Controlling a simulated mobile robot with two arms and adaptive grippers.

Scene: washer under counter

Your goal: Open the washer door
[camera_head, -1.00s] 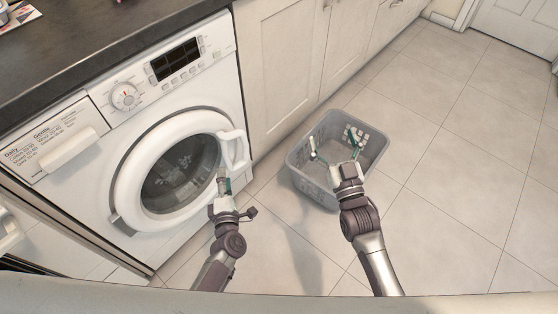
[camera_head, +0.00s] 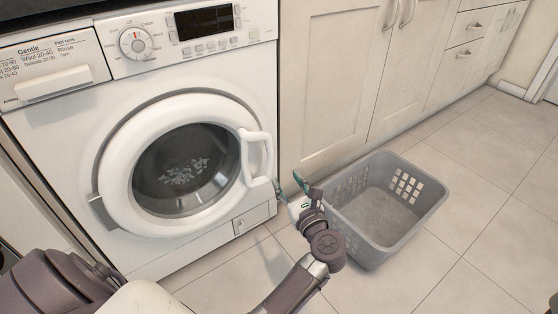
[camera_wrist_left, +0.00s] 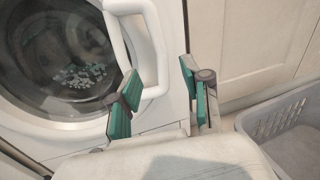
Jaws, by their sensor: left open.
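The white washer (camera_head: 75,130) stands under the counter. Its round door (camera_head: 115,150) looks shut, with dark glass and a hinge at the left. The white door handle (camera_head: 266,150) is a loop on the door's right side. My left gripper (camera_head: 289,186) is open and empty just right of the handle's lower end. In the left wrist view, the handle (camera_wrist_left: 151,40) runs down between the two teal-padded fingers of the gripper (camera_wrist_left: 160,95), with a gap to the right finger. Whether anything touches is unclear. My right gripper is not in view.
A grey laundry basket (camera_head: 370,250) stands on the tiled floor right of my left gripper and shows at the right in the wrist view (camera_wrist_left: 262,120). White cabinets (camera_head: 325,80) adjoin the washer. Tiled floor is free at the right.

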